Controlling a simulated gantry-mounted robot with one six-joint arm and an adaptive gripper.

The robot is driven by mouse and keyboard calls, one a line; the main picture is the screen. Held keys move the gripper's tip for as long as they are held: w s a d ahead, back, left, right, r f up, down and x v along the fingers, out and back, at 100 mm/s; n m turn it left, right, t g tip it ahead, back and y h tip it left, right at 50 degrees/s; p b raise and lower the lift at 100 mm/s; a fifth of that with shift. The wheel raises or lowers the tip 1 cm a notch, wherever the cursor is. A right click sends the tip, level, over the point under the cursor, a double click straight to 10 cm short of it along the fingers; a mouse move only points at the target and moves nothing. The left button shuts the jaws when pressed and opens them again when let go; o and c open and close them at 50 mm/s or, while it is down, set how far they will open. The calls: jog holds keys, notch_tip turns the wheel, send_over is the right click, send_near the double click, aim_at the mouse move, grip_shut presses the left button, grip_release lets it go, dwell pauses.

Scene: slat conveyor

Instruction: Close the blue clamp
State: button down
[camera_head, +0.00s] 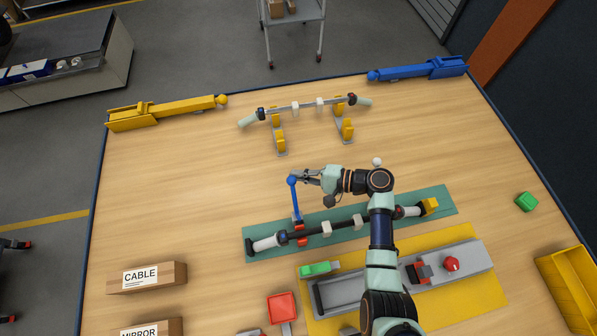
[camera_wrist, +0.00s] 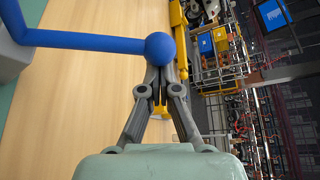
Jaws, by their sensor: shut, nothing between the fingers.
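The blue clamp lever (camera_head: 296,200) stands up from a red base (camera_head: 300,228) on the green mat, with a ball at its top. My gripper (camera_head: 298,177) is beside that ball, its fingers together and nothing between them. In the wrist view, the blue ball (camera_wrist: 159,48) covers the tips of my gripper (camera_wrist: 160,72), and the lever (camera_wrist: 85,42) runs off to the left. I cannot tell whether the fingertips touch the ball.
A dark bar (camera_head: 325,230) with white grips lies along the green mat (camera_head: 440,193). A second bar (camera_head: 305,106) sits on yellow stands behind. A blue arm-like fixture (camera_head: 420,70) and a yellow one (camera_head: 165,113) lie along the back edge. The table's left middle is clear.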

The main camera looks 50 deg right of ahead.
jog(key=s+a+r+n+t+p, duration=0.2)
jog(key=s+a+r+n, duration=0.1)
jog(key=s+a+r, duration=0.1)
jog(key=shift+s+a+p, duration=0.4)
jog(key=shift+s+a, duration=0.05)
jog(key=shift+s, duration=0.3)
jog(key=shift+r, duration=0.1)
dwell(0.4)
